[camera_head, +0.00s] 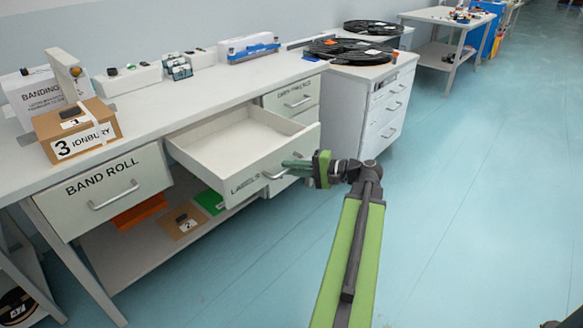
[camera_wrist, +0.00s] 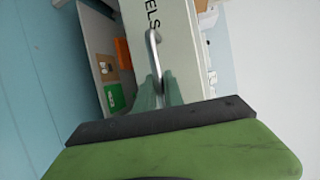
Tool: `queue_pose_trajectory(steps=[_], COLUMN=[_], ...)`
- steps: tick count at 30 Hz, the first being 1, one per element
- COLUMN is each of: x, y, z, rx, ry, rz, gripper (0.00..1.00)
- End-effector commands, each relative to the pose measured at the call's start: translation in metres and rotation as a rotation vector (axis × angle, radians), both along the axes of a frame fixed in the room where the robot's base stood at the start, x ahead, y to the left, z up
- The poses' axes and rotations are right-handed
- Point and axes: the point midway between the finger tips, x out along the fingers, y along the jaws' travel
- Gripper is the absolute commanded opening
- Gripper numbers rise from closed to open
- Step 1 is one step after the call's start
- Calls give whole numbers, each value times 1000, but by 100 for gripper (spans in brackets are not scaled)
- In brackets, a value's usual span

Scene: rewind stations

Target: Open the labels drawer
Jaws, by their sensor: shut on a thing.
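The labels drawer (camera_head: 246,167) is pulled well out from the bench in the head view, and its inside looks empty. Its front reads "LABELS" and carries a metal bar handle, which also shows in the wrist view (camera_wrist: 153,50). My gripper (camera_head: 290,170) is at the right part of that handle, with its green fingers shut on it. In the wrist view the fingertips (camera_wrist: 159,90) close around the lower end of the handle, and part of the handle is hidden between them.
The band roll drawer (camera_head: 110,188) at the left and the upper right drawer (camera_head: 292,97) are shut. A box marked 3 (camera_head: 78,132) stands on the bench top (camera_head: 190,98). A white cabinet (camera_head: 345,110) with black reels stands to the right. Open floor (camera_head: 480,200) lies at the right.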

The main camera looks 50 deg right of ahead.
Motion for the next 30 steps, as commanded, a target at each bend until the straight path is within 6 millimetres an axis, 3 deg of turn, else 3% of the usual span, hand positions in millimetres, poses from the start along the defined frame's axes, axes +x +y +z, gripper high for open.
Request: queue_pose_trajectory(steps=[5, 6, 11, 22, 26, 30], x=[1, 1, 1, -4, -26, -62], y=[5, 6, 5, 2, -8, -24], z=[0, 0, 0, 1, 7, 15], rx=[2, 2, 2, 1, 2, 2], ry=[2, 2, 2, 2, 1, 1], rz=[12, 13, 13, 10, 7, 6], gripper=[0, 14, 34, 34, 34, 34])
